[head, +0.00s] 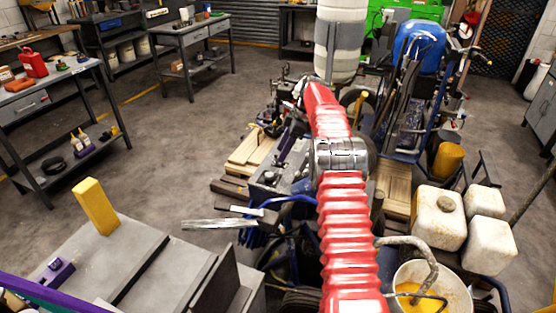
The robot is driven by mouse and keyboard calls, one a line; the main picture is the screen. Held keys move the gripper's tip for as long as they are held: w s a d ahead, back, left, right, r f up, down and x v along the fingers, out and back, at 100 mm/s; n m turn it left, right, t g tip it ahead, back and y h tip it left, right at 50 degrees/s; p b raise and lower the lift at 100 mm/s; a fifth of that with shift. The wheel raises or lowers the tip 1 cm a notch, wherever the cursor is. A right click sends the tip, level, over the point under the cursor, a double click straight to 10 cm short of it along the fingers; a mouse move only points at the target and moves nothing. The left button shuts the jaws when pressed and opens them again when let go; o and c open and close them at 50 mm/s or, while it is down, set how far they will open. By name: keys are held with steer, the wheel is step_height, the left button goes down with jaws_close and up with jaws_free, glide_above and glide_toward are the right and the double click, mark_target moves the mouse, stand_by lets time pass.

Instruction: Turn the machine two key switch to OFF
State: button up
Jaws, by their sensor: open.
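My red-sleeved arm (350,235) reaches from the bottom centre up over a line-striping machine with a grey top (280,178). Its far end is near the machine's cluttered upper left side. I cannot make out my gripper's fingers there. Another machine part with a blue tank (420,45) stands at the upper right; I cannot tell if it is a separate machine. No label marks which is machine two. The key switch is too small or hidden to make out, so its position cannot be read.
A grey bench (135,275) with a yellow block (96,206) is at lower left. White containers (438,217) and a bucket (455,286) are at lower right. A shelved table (85,108) stands left. Open concrete floor (165,150) lies between the tables and the machine.

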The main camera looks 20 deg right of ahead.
steer(key=shift+v, duration=1.15)
steer(key=s+f+m+g+h, duration=0.1)
steer(key=s+f+m, duration=0.4)
steer(key=m, duration=0.4)
steer(key=s+a+r+m+t+h, duration=0.1)
steer(key=s+a+r, duration=0.5)
steer(key=s, duration=0.7)
steer(key=s+a+r+m+t+h, duration=0.1)
steer(key=s+a+r, duration=0.5)
steer(key=s, duration=0.8)
steer(key=s+a+r+m+t+h, duration=0.1)
steer(key=s+a+r+m+t, duration=0.1)
steer(key=s+a+r, duration=0.4)
steer(key=shift+s+a+r+m+t, duration=0.35)
steer(key=shift+s+a, duration=1.8)
steer(key=shift+s, duration=1.85)
